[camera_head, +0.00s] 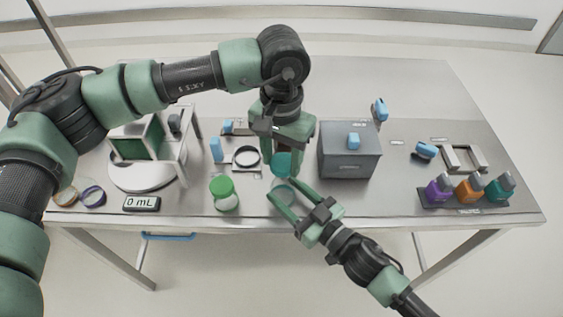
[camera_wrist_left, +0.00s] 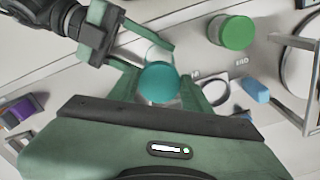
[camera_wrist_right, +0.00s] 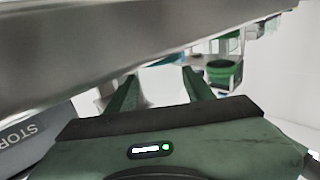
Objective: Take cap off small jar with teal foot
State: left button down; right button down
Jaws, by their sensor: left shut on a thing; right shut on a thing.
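The teal cap (camera_head: 281,170) sits between the fingers of my left gripper (camera_head: 281,160), which points straight down and is shut on it. In the left wrist view the cap is a round teal disc (camera_wrist_left: 158,82). The clear small jar (camera_head: 284,196) is just below the cap, between the fingers of my right gripper (camera_head: 283,189), shut on it from the front right. The jar partly shows behind the cap in the left wrist view (camera_wrist_left: 153,55). I cannot tell whether cap and jar touch. The jar's foot cannot be made out.
A larger jar with a green lid (camera_head: 222,188) stands close on the left. A grey box (camera_head: 348,155) with a blue handle stands on the right. A rack of coloured bottles (camera_head: 468,197) is at far right. A 0 mL display (camera_head: 142,204) is at front left.

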jog(key=shift+c, duration=2.4)
grip_release()
